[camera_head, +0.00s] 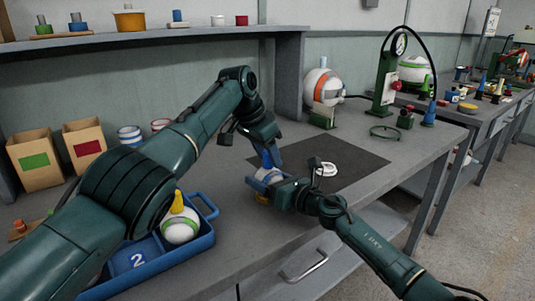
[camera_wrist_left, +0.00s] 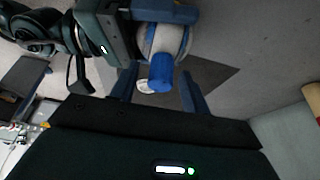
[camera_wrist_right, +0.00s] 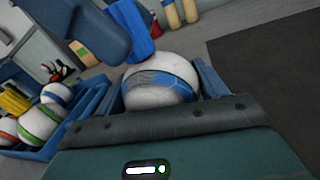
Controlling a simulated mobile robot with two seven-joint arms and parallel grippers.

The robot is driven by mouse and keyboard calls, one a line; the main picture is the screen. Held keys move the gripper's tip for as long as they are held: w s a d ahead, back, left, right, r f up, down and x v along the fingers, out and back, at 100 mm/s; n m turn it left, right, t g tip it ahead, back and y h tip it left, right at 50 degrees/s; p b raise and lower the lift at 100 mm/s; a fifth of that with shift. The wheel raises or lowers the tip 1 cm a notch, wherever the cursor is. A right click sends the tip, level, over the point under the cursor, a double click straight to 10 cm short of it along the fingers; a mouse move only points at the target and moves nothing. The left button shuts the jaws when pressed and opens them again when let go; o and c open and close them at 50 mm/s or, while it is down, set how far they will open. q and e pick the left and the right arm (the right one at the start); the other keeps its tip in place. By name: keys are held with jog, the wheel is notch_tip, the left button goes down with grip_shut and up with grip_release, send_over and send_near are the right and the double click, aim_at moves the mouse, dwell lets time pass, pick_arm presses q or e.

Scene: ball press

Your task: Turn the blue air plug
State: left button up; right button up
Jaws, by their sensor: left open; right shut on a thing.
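The white ball with a blue band (camera_wrist_right: 160,82) is held between the fingers of my right gripper (camera_head: 265,186), above the work table. The blue air plug (camera_wrist_left: 160,73) stands out of this ball. It also shows in the right wrist view (camera_wrist_right: 132,30). My left gripper (camera_wrist_left: 157,80) is open, with its two fingers on either side of the plug. A gap shows between plug and fingers in the left wrist view. In the head view the ball and plug are partly hidden by both grippers.
A blue tray (camera_head: 205,243) marked 2 holds balls, one with a yellow plug (camera_head: 177,203). A dark mat (camera_head: 355,160) with a white round piece (camera_head: 326,169) lies right of the grippers. A green press stand with a gauge (camera_head: 385,85) stands further right. Two boxes (camera_head: 35,160) stand at left.

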pick_arm(q)
jog(key=v, duration=1.1)
jog(key=shift+r, duration=0.35)
jog(key=shift+s, duration=0.15)
jog(key=s+d+n+t+y, duration=0.15)
jog(key=d+n+y, duration=0.25)
jog(key=n, duration=0.8)
jog(key=x, duration=1.2)
jog(key=shift+w+f, duration=0.1)
jog(key=shift+w, duration=0.15)
jog(key=shift+t, duration=0.25)
jog(key=shift+c, duration=0.5)
jog(key=c, duration=0.9)
